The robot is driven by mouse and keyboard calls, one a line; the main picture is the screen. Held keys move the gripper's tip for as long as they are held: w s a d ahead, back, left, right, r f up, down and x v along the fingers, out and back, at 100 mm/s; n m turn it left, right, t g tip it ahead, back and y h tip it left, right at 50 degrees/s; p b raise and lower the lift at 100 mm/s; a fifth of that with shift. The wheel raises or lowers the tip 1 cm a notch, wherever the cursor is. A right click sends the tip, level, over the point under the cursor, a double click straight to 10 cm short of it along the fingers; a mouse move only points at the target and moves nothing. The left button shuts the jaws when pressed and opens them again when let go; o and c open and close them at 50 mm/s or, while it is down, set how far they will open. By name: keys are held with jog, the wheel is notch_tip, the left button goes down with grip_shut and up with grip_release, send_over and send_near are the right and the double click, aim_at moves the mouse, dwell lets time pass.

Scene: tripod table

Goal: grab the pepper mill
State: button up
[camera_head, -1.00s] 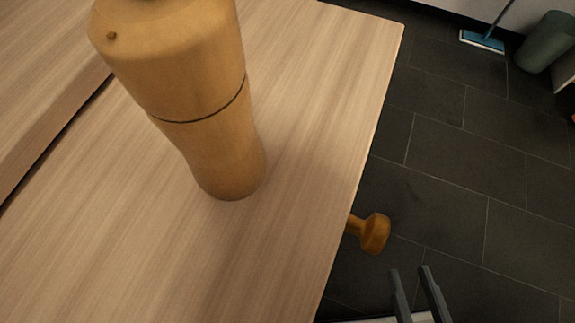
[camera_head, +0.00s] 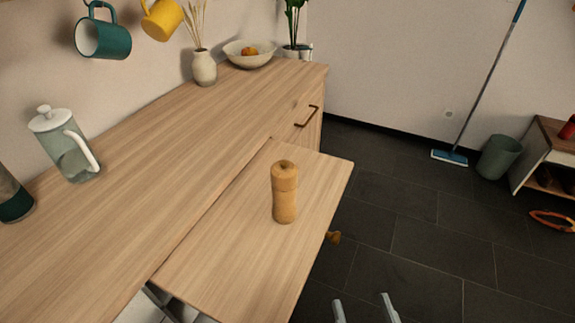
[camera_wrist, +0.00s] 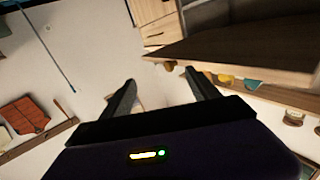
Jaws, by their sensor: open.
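The pepper mill (camera_head: 285,195) is a light wooden cylinder with a rounded top. In the head view it stands upright on a pull-out wooden board (camera_head: 230,245) in front of the counter. My gripper (camera_head: 362,308) shows at the bottom edge of the head view, to the right of the board and below the mill in the picture. Its two fingers are apart, with nothing seen between them. In the wrist view the gripper (camera_wrist: 158,88) is open too. I cannot make out the mill in the wrist view.
A wooden knob (camera_head: 334,237) sticks out from the board's right side. The counter (camera_head: 130,220) holds a glass press (camera_head: 72,150), a vase (camera_head: 204,68) and a bowl (camera_head: 249,60). Mugs hang above it. Dark floor (camera_head: 400,230) is open at the right, with a bin (camera_head: 499,157) and mop beyond.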

jog(key=w+a+r+n+y+p, duration=0.1)
jog(key=w+a+r+p, duration=0.25)
jog(key=r, duration=0.25)
jog(key=w+a+r+y+p, duration=0.1)
jog(key=w+a+r+p, duration=0.2)
jog(key=w+r+p, duration=0.15)
jog(key=n+g+y+p, duration=0.1)
jog(key=n+y+p, duration=0.1)
jog(key=p, duration=0.2)
send_near(278, 163)
jog(key=w, duration=0.1)
jog(key=w+f, duration=0.1)
jog(key=w, duration=0.1)
jog(key=shift+w+f, duration=0.1)
jog(key=shift+w, duration=0.2)
jog(key=shift+w+a, duration=0.25)
jog(key=shift+a, duration=0.05)
jog(key=p+x, duration=0.1)
jog(key=x, duration=0.2)
jog(key=p+x, duration=0.1)
jog(key=x, duration=0.2)
jog(key=shift+w+a, duration=0.1)
jog(key=shift+a, duration=0.3)
jog(key=shift+w+a+f+p, duration=0.2)
jog(key=shift+w+a+p, duration=0.1)
jog(key=shift+w, duration=0.25)
grip_shut()
